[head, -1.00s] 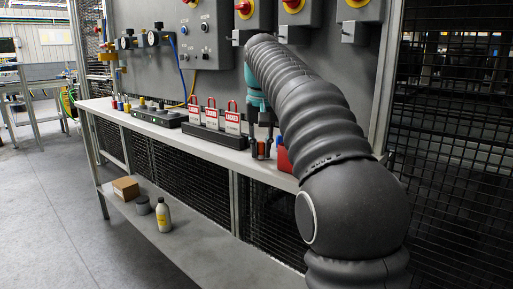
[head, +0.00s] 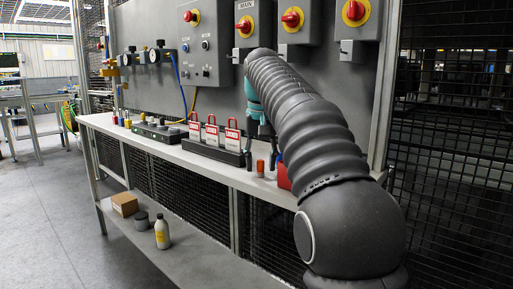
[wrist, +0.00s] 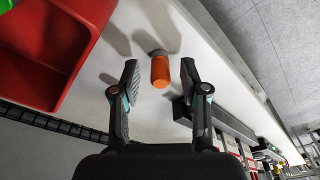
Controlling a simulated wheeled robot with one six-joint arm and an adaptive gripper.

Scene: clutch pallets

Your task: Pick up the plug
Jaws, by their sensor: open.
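The plug looks like a small orange cylinder with a grey end (wrist: 160,70). It stands on the pale bench top, and in the head view (head: 260,168) it shows just below my gripper (head: 261,158). In the wrist view my gripper (wrist: 160,83) is open, with one finger on each side of the orange plug. There is a clear gap on both sides, and neither finger appears to touch it.
A red bin (wrist: 52,50) stands close to the left finger in the wrist view. A black rack with red-and-white LOCKED padlocks (head: 213,135) stands to the left in the head view. A panel with red-and-yellow rotary switches (head: 245,27) rises behind the bench (head: 165,150).

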